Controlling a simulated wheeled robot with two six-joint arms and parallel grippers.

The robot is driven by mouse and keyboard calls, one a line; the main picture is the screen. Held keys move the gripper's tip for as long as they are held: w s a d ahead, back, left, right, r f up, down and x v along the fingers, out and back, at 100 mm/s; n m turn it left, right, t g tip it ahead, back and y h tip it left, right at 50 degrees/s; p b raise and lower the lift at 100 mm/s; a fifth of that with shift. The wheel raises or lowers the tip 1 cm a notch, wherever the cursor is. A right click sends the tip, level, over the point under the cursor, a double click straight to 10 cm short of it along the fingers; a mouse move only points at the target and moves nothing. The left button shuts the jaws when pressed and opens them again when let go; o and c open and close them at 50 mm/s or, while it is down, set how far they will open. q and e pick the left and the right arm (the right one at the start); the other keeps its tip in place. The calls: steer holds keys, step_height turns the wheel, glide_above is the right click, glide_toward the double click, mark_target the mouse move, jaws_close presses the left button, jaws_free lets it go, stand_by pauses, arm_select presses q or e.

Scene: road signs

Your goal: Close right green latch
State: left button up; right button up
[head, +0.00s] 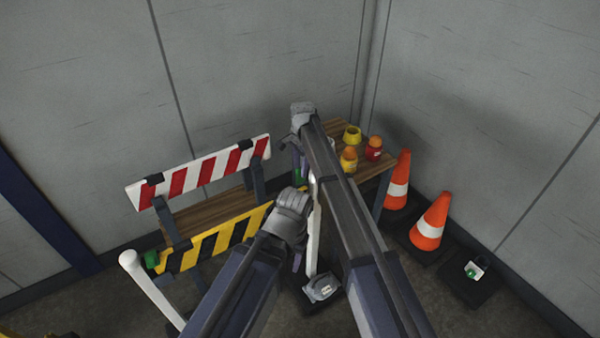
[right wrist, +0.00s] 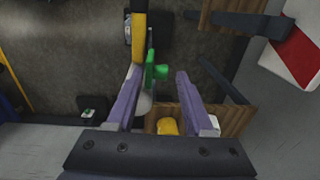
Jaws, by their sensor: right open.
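The right green latch (right wrist: 157,71) shows in the right wrist view at the end of the yellow barrier board (right wrist: 139,35). My right gripper (right wrist: 156,78) is open, its two purple fingers apart, with the latch between the fingertips in the picture; I cannot tell whether they touch it. In the head view the right gripper (head: 297,155) points down at the barrier's right end, and only a bit of green shows beside it. My left gripper (head: 292,215) is in front of the barrier's right end, seen from behind, its fingers mostly hidden. The left green latch (head: 151,260) is at the barrier's left end.
A red-and-white board (head: 200,172) stands above the yellow-and-black board (head: 215,240). A wooden table (head: 372,163) behind holds yellow and red lamps. Two orange cones (head: 431,222) stand at the right, near a black base with a small green part (head: 472,270). White posts flank the barrier.

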jaws_close()
stand_by(0.5)
